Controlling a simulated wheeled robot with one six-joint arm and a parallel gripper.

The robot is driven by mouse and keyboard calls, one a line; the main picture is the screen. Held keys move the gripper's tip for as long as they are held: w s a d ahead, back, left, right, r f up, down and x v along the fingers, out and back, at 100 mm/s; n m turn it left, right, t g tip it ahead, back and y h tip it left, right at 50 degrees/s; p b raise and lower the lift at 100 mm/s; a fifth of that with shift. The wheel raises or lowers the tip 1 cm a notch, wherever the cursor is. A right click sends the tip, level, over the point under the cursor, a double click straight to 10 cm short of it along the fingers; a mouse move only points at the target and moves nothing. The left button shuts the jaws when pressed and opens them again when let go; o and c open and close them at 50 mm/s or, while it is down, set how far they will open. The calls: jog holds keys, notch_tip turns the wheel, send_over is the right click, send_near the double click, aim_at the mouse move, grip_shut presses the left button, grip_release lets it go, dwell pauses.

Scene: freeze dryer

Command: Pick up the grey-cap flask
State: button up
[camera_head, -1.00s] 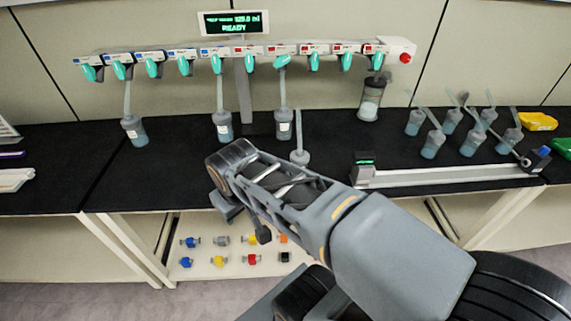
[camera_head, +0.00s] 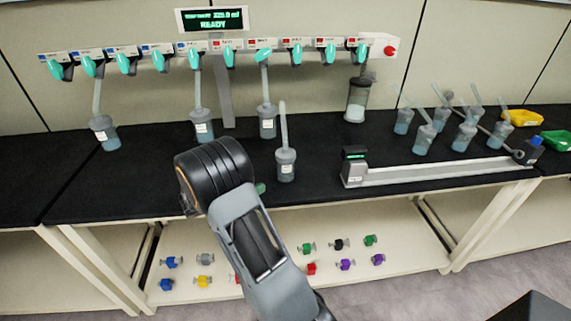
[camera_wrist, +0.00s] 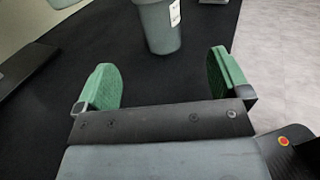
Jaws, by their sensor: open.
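A grey-cap flask (camera_head: 286,165) with a thin upright tube and a white label stands on the black bench, just right of my wrist in the head view. In the wrist view a grey flask (camera_wrist: 160,28) with a white label stands beyond my fingers, cut off by the top edge. My gripper (camera_wrist: 162,66) is open and empty, with green pads spread apart. The flask is beyond the fingertips, roughly centred between them and not touching. In the head view my arm hides most of the gripper; a bit of green pad (camera_head: 260,188) shows near the flask.
A manifold (camera_head: 225,46) with teal valves runs along the back; several flasks (camera_head: 202,125) hang below it. A dark-capped jar (camera_head: 357,103) is at its right. More flasks (camera_head: 424,135) cluster right, behind a rail device (camera_head: 440,174). Coloured clamps (camera_head: 205,282) lie on the lower shelf.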

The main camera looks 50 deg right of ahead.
aim_at(278, 168)
jog(key=p+x, duration=0.1)
jog(key=x, duration=1.2)
jog(key=shift+w, duration=0.1)
jog(key=c, duration=1.3)
jog(key=shift+c, duration=0.9)
jog(key=shift+r, duration=0.15)
